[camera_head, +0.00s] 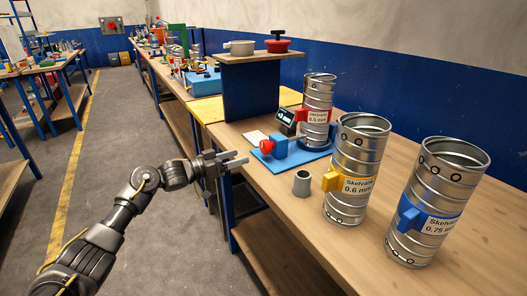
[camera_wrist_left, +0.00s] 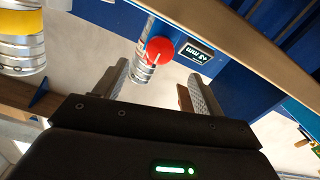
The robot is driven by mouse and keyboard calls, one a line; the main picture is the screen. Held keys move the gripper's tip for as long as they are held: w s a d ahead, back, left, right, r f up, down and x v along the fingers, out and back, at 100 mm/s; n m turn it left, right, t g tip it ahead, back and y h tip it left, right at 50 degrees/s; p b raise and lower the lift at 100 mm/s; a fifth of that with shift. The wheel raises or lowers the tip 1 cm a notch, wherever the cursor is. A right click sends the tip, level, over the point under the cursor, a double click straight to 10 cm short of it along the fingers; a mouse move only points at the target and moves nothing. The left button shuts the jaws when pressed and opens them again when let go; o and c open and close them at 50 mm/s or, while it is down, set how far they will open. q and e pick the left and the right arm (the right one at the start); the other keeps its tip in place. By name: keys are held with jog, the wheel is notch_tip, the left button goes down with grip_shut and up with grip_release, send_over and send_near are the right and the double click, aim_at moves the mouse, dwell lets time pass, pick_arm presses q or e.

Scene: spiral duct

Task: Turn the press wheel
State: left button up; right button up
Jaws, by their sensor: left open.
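The press is a small blue device (camera_head: 300,151) on the workbench, with a dark display. A red round part (camera_head: 279,145) on its front looks like the press wheel; it also shows as a red disc (camera_wrist_left: 159,50) in the left wrist view. My left gripper (camera_head: 243,160) is at the bench's left edge, left of the red part and apart from it. In the left wrist view its two fingers (camera_wrist_left: 155,88) are open with nothing between them, and the red disc lies beyond their tips. My right gripper is not in view.
Two larger ducts, one yellow-labelled (camera_head: 360,150) and one blue-labelled (camera_head: 445,180), stand to the right. A small grey cup (camera_head: 302,184) stands near the front edge. A blue shelf (camera_head: 250,92) rises behind.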

aim_at(262, 149)
pick_arm(q)
jog(key=x, duration=1)
jog(key=shift+w+d, duration=0.1)
jog(key=shift+w, duration=0.05)
jog(key=shift+w+d, duration=0.1)
jog(key=shift+d, duration=0.1)
jog(key=shift+c, duration=0.4)
jog(key=c, duration=0.9)
jog(key=m+b, duration=0.2)
jog(key=shift+f+m+b, duration=0.2)
jog(key=shift+m+b, duration=0.15)
jog(key=shift+m, duration=0.05)
jog(key=m+b, duration=0.2)
jog(key=m, duration=0.1)
jog(key=shift+w+a, duration=0.1)
jog(key=shift+r+m+b, duration=0.15)
jog(key=shift+m+b, duration=0.15)
jog(key=shift+m, duration=0.4)
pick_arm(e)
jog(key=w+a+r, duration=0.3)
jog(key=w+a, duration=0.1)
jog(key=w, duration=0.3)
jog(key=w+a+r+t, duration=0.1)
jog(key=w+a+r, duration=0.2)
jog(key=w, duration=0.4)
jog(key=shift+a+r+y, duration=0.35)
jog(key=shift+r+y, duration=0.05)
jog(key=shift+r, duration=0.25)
